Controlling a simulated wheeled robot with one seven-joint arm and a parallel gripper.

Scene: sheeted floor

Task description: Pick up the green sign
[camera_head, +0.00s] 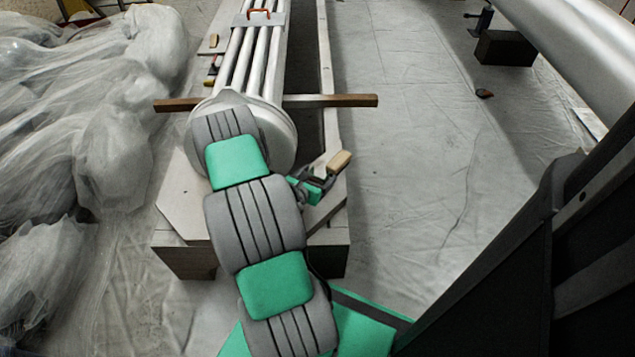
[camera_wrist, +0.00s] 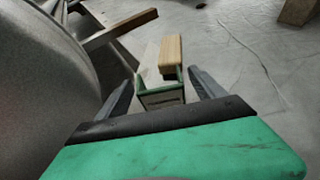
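A small green-edged item (camera_wrist: 160,96) lies between my two fingers in the wrist view, with a pale wooden block (camera_wrist: 170,54) just beyond or on it. I cannot make out a sign face, so I cannot tell if this item is the green sign. The wooden block also shows in the head view (camera_head: 340,161), at the right edge of the bench. My gripper (camera_wrist: 161,78) has its dark fingers spread on either side of the green-edged item, with narrow gaps visible. In the head view my gripper (camera_head: 318,184) is partly hidden by my arm.
A low bench (camera_head: 180,210) carries a bundle of pale pipes (camera_head: 250,60) and a brown wooden bar (camera_head: 340,100) across it. Clear plastic sheeting (camera_head: 80,120) heaps on the left. A dark block (camera_head: 505,48) stands far right. The sheeted floor (camera_head: 410,150) right of the bench is mostly clear.

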